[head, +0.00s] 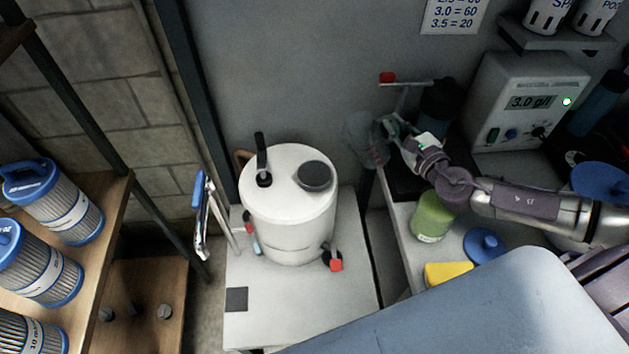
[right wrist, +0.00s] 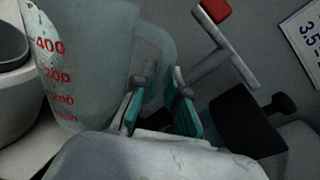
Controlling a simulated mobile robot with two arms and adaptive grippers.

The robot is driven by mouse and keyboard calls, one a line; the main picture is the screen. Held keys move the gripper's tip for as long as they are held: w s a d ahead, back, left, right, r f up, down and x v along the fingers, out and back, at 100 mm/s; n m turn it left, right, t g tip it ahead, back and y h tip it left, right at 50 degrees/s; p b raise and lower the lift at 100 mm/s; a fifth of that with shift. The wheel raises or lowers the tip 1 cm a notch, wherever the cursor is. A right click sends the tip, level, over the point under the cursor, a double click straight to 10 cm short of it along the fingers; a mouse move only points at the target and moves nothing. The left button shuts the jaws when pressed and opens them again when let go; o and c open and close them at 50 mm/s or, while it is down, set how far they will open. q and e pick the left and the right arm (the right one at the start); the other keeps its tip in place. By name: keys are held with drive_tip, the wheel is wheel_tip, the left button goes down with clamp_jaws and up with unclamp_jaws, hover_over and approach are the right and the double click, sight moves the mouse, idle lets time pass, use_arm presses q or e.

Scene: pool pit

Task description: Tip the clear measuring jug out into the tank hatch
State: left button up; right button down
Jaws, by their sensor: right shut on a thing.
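The clear measuring jug (head: 364,141) is in the air to the right of the white tank (head: 290,215). My right gripper (head: 391,131) is shut on its handle. In the right wrist view the jug (right wrist: 88,60) shows red marks, and its handle lies between the teal fingers (right wrist: 160,108). It looks close to upright in the head view; its contents cannot be made out. The tank hatch (head: 315,176) is a dark round area on the tank's top, left of and below the jug. I cannot tell how deep it is. My left gripper is out of view.
A black upright fitting (head: 262,162) stands on the tank top beside the hatch. A red-ended pipe (head: 405,82) sticks out behind the jug. A green container (head: 432,217), blue lid (head: 485,245) and yellow sponge (head: 447,273) are on the right bench. Filter cartridges (head: 68,195) fill the left shelf.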

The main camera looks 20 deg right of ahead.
drive_tip(key=shift+s+d+r+m+t+b, duration=0.15)
drive_tip(key=shift+d+r+m+b, duration=0.35)
drive_tip(key=shift+m, duration=0.4)
drive_tip(key=shift+d+r+m+t+b, duration=0.25)
drive_tip(key=shift+d+m+b, duration=0.25)
drive_tip(key=shift+d+m, duration=0.3)
drive_tip(key=shift+s+d+r+m+t+b, duration=0.1)
drive_tip(key=shift+d+r+m+b, duration=0.4)
drive_tip(key=shift+m, duration=0.5)
